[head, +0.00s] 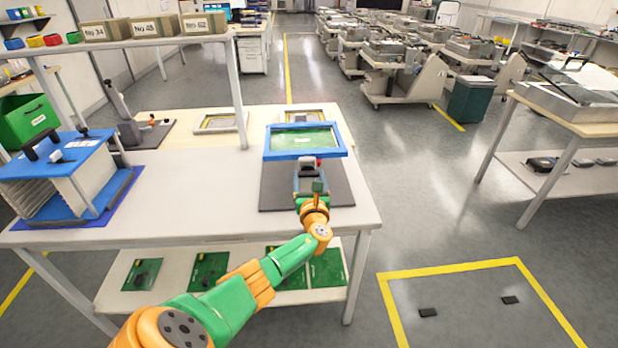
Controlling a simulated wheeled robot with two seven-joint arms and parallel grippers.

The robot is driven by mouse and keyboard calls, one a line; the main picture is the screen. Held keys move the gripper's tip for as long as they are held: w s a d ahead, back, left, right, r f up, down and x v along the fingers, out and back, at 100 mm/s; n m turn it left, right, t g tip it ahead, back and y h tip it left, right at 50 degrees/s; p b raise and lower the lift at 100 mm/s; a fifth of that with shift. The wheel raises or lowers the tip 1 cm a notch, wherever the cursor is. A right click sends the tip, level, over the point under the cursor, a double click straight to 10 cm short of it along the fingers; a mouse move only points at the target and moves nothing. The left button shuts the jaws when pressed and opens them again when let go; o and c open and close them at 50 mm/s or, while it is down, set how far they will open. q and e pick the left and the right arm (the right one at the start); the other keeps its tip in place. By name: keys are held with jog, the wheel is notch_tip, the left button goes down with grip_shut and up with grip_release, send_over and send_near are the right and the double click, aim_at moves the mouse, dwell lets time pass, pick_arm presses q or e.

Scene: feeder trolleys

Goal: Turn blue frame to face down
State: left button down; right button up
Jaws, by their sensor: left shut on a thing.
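The blue frame (337,151) is a rectangular frame with a green board (303,138) inside it. It is at the right part of the white table, over the far part of a dark grey mat (335,187). My left gripper (308,166) is at the near edge of the frame, shut on it. The gripper body hides part of the near edge. I cannot tell whether the frame touches the mat or is held above it. My right gripper is not in view.
A blue-topped rack (58,158) stands at the table's left on a blue mat. Grey frames with yellow markings (220,122) lie at the back. A shelf post (238,95) rises behind. The white tabletop (200,185) is clear between rack and mat.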

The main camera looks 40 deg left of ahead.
pick_arm(q)
jog(key=shift+a+r, duration=0.1)
jog(key=shift+r, duration=0.3)
jog(key=shift+c, duration=1.6)
grip_release()
jog(key=o, duration=0.3)
jog(key=shift+w+f, duration=0.1)
jog(key=shift+f, duration=0.15)
jog(key=p+v, duration=0.2)
jog(key=v, duration=0.5)
jog(key=shift+p, duration=0.3)
